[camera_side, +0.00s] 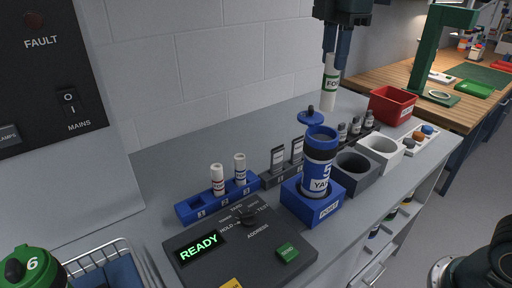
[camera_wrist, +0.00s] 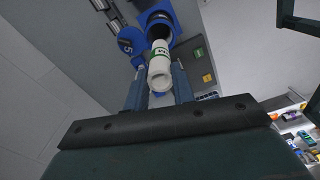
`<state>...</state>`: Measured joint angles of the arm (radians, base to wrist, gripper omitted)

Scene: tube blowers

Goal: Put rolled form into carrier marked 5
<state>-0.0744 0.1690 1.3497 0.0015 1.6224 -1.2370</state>
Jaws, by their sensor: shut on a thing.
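My gripper (camera_side: 336,60) is shut on the rolled form (camera_side: 330,84), a white roll with a green-banded label, held upright in the air. The roll also shows between the fingers in the wrist view (camera_wrist: 160,66). The blue carrier marked 5 (camera_side: 319,165) stands upright in a blue block in the side view, below and left of the roll. Its top is open. Its round blue lid (camera_side: 311,118) is beside and behind the mouth, swung aside. In the wrist view the carrier's open mouth (camera_wrist: 159,25) is beyond the roll's far end, and the lid marked 5 (camera_wrist: 130,41) is left of it.
A blue rack (camera_side: 203,206) holds two white rolls, and a dark rack with grey pieces is behind it. Grey and white cups (camera_side: 379,149) stand right of the carrier, with a red bin (camera_side: 392,104) behind. A control panel (camera_side: 240,245) reading READY is in front. A green-capped carrier marked 6 (camera_side: 33,266) is at lower left.

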